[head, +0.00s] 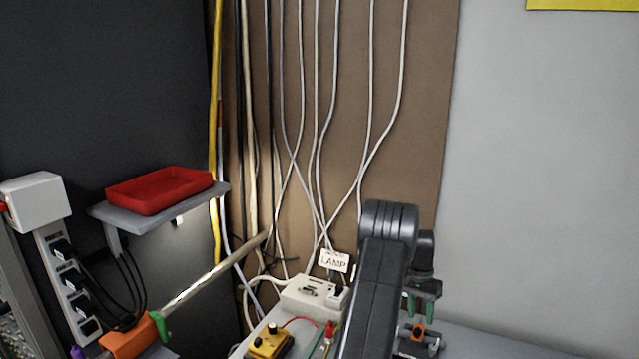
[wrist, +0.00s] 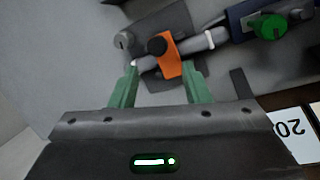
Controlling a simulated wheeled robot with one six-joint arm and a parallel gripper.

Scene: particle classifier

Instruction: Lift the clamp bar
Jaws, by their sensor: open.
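The clamp bar appears to be the orange bar (wrist: 170,58) with a black knob, lying across a pale grey rod (wrist: 196,43) in the wrist view. An orange part (head: 418,332) also shows low in the head view, just below my gripper (head: 419,306). My gripper (wrist: 160,68) has two green fingers, open and spread to either side of the bar's near end. A gap shows on each side, so the bar is not gripped. I cannot tell how deep it sits between the fingers. My dark arm hides part of the bench in the head view.
A green knob (wrist: 269,27) on a blue body stands right of the bar. A white card (wrist: 292,136) lies at right. In the head view, a yellow box (head: 270,343), a white socket box (head: 308,293) and a LAMP label (head: 334,261) stand left of my arm.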

